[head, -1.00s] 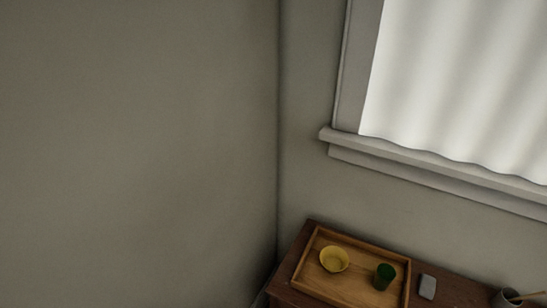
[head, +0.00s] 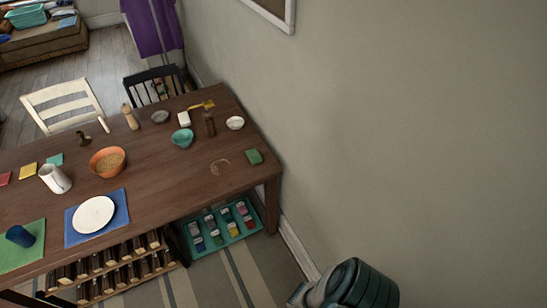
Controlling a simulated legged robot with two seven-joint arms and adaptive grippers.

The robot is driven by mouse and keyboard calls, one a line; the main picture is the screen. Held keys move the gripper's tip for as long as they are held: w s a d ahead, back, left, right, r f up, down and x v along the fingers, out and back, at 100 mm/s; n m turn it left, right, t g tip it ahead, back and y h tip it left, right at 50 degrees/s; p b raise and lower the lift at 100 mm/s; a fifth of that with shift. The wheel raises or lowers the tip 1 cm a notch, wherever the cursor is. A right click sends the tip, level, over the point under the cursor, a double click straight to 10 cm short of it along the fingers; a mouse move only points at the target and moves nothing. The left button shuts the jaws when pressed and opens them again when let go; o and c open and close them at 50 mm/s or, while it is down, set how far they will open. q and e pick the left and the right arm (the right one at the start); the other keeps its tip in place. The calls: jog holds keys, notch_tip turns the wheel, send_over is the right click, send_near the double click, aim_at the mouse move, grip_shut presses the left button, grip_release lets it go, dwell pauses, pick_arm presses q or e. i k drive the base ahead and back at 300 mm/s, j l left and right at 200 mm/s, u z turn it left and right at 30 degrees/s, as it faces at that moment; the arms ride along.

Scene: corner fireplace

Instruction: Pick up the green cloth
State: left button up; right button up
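A small green block-like piece (head: 254,157), possibly the folded green cloth or a sponge, lies flat near the right end of the dark wooden table (head: 200,170). A larger flat green mat (head: 32,240) lies at the table's left front, partly under a dark blue cup (head: 20,236). Which of these is the cloth is not certain.
A teal tray (head: 240,234) with several jars sits below the table.

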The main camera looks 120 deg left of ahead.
aim_at(254, 155)
jog(key=u, duration=4.2)
jog(key=i+j+z, duration=0.1)
jog(key=i, duration=0.1)
